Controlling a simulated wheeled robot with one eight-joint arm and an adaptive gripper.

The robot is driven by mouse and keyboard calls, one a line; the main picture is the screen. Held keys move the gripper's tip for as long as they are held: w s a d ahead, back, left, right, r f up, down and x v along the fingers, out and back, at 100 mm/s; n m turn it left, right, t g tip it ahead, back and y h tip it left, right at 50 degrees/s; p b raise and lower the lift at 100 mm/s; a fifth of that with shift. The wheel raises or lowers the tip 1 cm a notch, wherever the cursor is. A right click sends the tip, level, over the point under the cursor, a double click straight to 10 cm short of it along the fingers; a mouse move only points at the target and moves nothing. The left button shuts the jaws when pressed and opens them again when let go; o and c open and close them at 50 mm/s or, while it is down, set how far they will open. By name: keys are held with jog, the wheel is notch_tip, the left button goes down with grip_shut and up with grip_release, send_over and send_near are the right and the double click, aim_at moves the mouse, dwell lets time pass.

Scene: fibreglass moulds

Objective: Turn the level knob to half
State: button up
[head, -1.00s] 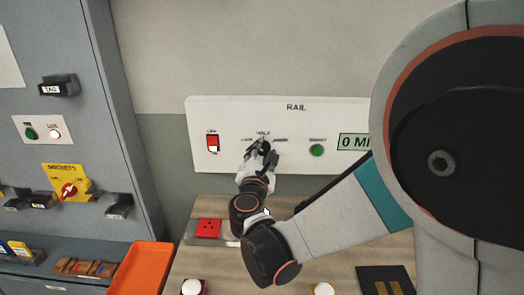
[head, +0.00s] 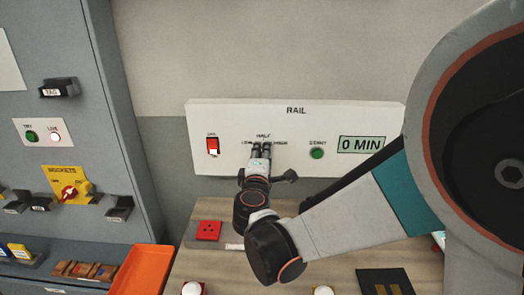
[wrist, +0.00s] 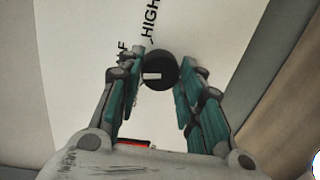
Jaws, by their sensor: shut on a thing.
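The level knob (wrist: 165,66) is round and black with a short white mark, and shows between my fingertips in the wrist view. The mark points left in that view, toward the partly hidden HALF label (wrist: 122,57). The HIGH label (wrist: 151,22) is above the knob there. My gripper (head: 261,150) is at the panel below the HALF label in the head view and hides the knob. In the wrist view my gripper (wrist: 160,72) is shut on the knob, one finger on each side.
The white RAIL panel (head: 225,112) carries a red rocker switch (head: 212,146), a green START button (head: 317,153) and a 0 MIN display (head: 361,144). A red socket (head: 208,231) and an orange tray (head: 142,272) are below. A grey cabinet (head: 95,135) stands left.

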jog(key=shift+m, duration=1.1)
jog(key=o, duration=1.1)
